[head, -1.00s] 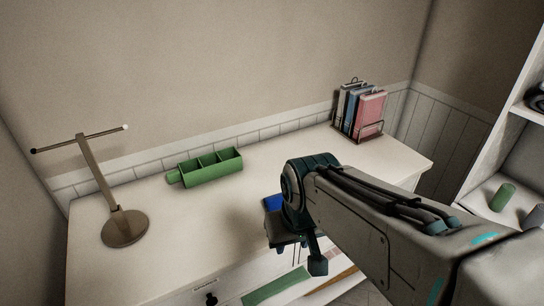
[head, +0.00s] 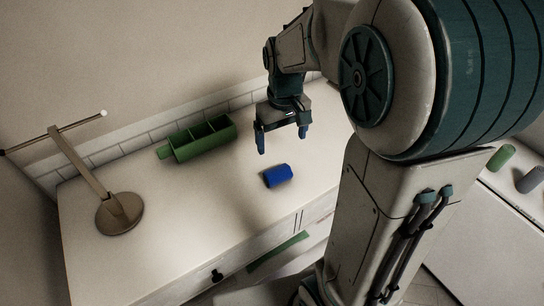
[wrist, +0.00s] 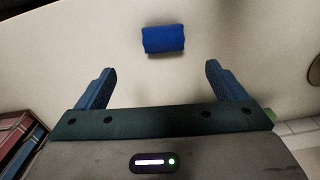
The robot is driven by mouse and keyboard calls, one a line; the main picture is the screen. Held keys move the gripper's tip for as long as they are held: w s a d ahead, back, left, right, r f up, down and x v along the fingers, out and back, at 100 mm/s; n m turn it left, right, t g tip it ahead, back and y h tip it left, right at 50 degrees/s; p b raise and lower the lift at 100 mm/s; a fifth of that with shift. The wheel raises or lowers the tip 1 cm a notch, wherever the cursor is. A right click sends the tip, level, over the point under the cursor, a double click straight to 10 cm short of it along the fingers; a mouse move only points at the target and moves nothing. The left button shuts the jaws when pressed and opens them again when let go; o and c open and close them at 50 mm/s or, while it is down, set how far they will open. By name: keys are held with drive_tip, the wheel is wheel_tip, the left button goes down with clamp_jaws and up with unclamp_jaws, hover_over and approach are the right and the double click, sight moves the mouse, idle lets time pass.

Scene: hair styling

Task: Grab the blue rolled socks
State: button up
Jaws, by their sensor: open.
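The blue rolled socks (head: 278,176) lie on the white tabletop near its front edge. They show as a small blue roll in the wrist view (wrist: 163,39), beyond the fingertips and roughly centred between them. My gripper (head: 282,143) is open and empty, above the table and behind the socks in the head view. Its two blue fingers (wrist: 158,72) are spread wide in the wrist view, and neither touches the socks.
A green divided organizer (head: 204,140) stands at the back of the white table (head: 180,215). A lamp-like stand (head: 120,212) is at the left. A partly open drawer (head: 280,255) is below the front edge. Green and grey rolls (head: 502,157) lie at the right.

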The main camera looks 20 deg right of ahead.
sight(278, 169)
drive_tip(key=f, duration=0.8)
drive_tip(key=shift+w+f, duration=0.3)
drive_tip(key=shift+f, duration=0.05)
drive_tip(key=shift+a+f+p, duration=0.2)
drive_tip(key=shift+f, duration=1.15)
drive_tip(key=shift+a+f+p, duration=0.15)
drive_tip(key=shift+a+f, duration=0.05)
drive_tip(key=shift+f, duration=1.1)
drive_tip(key=c, duration=1.1)
